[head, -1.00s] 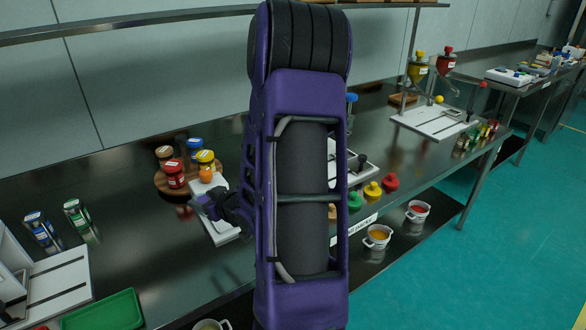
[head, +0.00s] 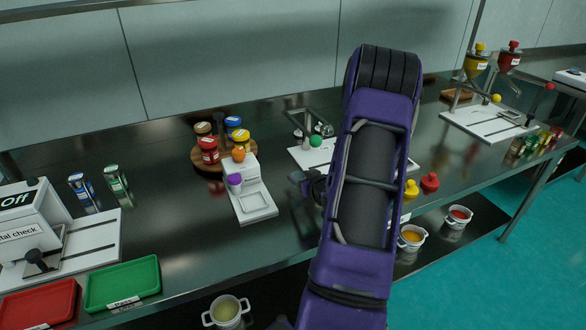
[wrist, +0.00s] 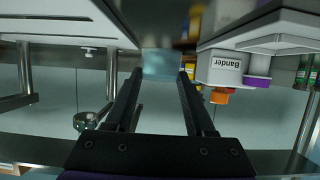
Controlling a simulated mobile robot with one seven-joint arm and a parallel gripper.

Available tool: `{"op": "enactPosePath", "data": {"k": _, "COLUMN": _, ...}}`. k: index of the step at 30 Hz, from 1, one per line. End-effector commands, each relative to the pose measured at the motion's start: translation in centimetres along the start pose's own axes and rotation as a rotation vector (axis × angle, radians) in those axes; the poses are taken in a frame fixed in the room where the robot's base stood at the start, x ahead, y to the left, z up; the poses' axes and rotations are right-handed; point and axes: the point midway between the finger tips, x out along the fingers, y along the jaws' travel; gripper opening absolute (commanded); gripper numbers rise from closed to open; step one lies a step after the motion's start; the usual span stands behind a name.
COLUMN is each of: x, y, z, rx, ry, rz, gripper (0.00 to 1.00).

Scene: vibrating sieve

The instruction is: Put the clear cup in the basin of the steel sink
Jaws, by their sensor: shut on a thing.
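My gripper (head: 308,183) is in the middle of the head view, above the steel table, right of the white machine with the orange knob. In the wrist view my gripper (wrist: 160,75) has its fingers closed on a pale, see-through thing, the clear cup (wrist: 160,63), at their tips. The cup cannot be made out in the head view.
The white machine (head: 252,200) stands left of my gripper. A round wooden stand (head: 200,158) with several jars is behind it. Trays (head: 122,285) are front left.

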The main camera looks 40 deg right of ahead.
Motion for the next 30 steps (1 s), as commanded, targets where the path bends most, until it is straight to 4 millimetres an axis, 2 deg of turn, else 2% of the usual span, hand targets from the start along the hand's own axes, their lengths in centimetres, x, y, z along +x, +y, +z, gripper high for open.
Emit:
{"op": "enactPosePath", "data": {"k": 3, "x": 3.2, "y": -0.1, "z": -1.3, "rx": -0.001, "ry": 0.002, "rz": -0.002, "gripper": 0.01}}
{"op": "enactPosePath", "data": {"k": 9, "x": 6.8, "y": -0.1, "z": -2.8, "rx": 0.001, "ry": 0.001, "rz": -0.001, "gripper": 0.01}}
{"op": "enactPosePath", "data": {"k": 17, "x": 8.6, "y": -0.1, "z": -3.5, "rx": 0.001, "ry": 0.0, "rz": -0.001, "gripper": 0.01}}
{"op": "enactPosePath", "data": {"k": 24, "x": 9.9, "y": -0.1, "z": -0.3, "rx": 0.001, "ry": -0.002, "rz": -0.002, "gripper": 0.01}}
{"op": "enactPosePath", "data": {"k": 30, "x": 9.9, "y": -0.1, "z": -0.3, "rx": 0.0, "ry": 0.0, "rz": -0.001, "gripper": 0.01}}
